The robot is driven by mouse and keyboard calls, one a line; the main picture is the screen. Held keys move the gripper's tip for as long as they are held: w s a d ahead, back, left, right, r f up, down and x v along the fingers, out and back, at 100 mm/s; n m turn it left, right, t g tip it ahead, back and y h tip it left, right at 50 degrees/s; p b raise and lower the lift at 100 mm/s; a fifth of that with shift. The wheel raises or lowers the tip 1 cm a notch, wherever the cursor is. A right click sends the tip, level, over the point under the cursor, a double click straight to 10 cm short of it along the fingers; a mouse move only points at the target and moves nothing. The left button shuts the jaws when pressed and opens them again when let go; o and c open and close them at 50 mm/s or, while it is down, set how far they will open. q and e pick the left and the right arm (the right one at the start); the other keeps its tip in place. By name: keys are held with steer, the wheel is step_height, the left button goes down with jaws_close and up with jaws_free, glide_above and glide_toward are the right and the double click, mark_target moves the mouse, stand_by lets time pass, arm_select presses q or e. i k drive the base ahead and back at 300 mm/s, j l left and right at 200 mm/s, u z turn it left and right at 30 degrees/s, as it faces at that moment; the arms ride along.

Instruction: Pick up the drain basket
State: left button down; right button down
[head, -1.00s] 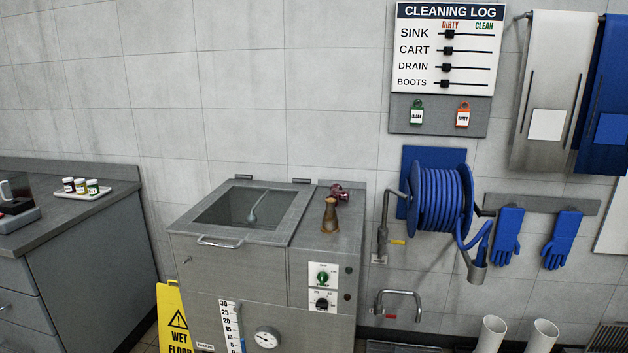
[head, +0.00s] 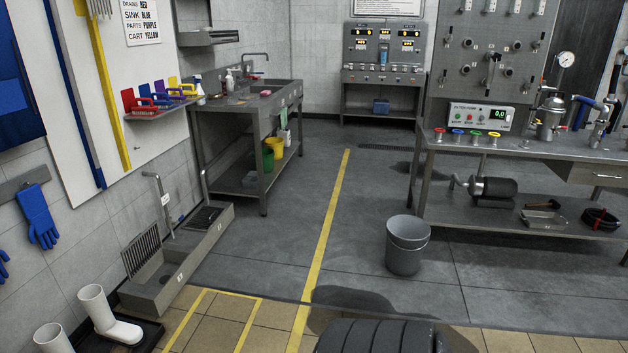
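I cannot pick out a drain basket for certain in the head view. A long grey floor trough (head: 190,268) runs along the left wall, with an upright slotted grate (head: 142,250) at its near end. A dark, flat item (head: 203,217) lies at its far end, too small to identify. Neither of my grippers is in view.
White boots (head: 108,318) stand by the trough's near end. A grey bucket (head: 407,245) stands on the floor before the right workbench (head: 520,155). A sink bench (head: 250,105) stands at the back left. The floor around the yellow line (head: 328,215) is clear.

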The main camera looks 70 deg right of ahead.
mark_target(253, 180)
steer(key=z, duration=1.95)
steer(key=i+z, duration=0.25)
steer(key=i, duration=2.5)
steer(key=i+l, duration=0.1)
steer(key=i, duration=2.25)
steer(key=j+u, duration=0.05)
steer(key=j, duration=0.1)
